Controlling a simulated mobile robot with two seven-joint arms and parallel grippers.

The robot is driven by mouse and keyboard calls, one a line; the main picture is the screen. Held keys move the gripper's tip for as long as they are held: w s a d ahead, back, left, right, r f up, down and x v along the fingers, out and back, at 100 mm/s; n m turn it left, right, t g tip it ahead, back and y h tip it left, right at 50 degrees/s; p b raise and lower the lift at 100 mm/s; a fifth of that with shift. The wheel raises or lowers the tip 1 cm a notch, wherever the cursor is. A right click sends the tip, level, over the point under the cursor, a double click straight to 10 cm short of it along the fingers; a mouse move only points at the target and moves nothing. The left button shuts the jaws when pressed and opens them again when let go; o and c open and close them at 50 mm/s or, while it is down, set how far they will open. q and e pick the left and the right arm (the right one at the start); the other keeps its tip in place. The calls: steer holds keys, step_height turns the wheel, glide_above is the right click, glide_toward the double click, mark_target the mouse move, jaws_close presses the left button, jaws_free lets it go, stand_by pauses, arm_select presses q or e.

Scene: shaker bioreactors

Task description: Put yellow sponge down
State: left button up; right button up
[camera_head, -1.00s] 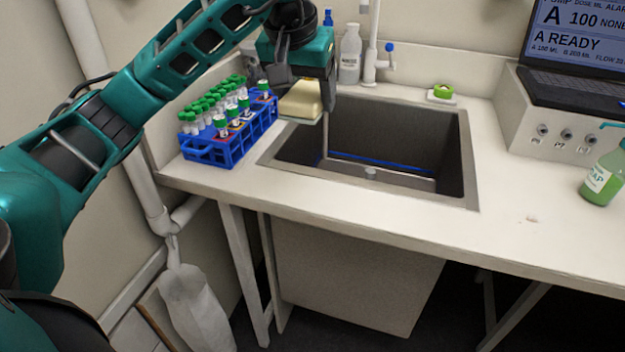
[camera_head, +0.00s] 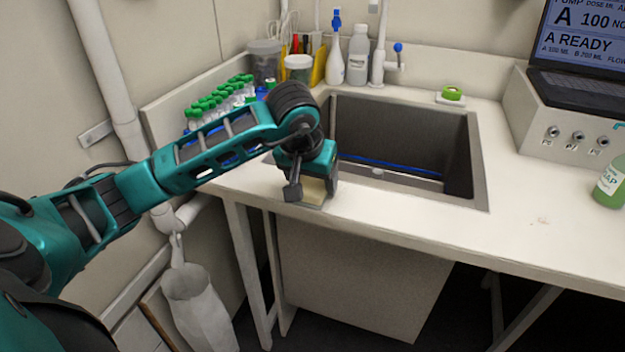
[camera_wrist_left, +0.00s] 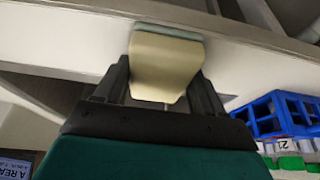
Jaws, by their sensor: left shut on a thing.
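The yellow sponge (camera_head: 313,191) is pale yellow and sits between the fingers of my left gripper (camera_head: 306,190), at the front strip of the counter just left of the sink's front corner. In the left wrist view the sponge (camera_wrist_left: 166,68) fills the space between both fingers of the gripper (camera_wrist_left: 165,85), and a grey-green layer shows along its far edge. The gripper is shut on it. I cannot tell whether the sponge touches the counter. My right gripper is not in view.
The sink (camera_head: 400,135) lies just right of the gripper. A blue rack (camera_wrist_left: 275,112) with green-capped tubes (camera_head: 222,98) stands behind my left arm. Bottles (camera_head: 357,55) and jars (camera_head: 298,68) stand behind the sink. The counter's front strip (camera_head: 420,208) is clear.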

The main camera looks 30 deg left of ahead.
arm_select(q)
steer(key=shift+f, duration=0.2)
steer(key=o, duration=1)
steer(key=shift+r, duration=0.15)
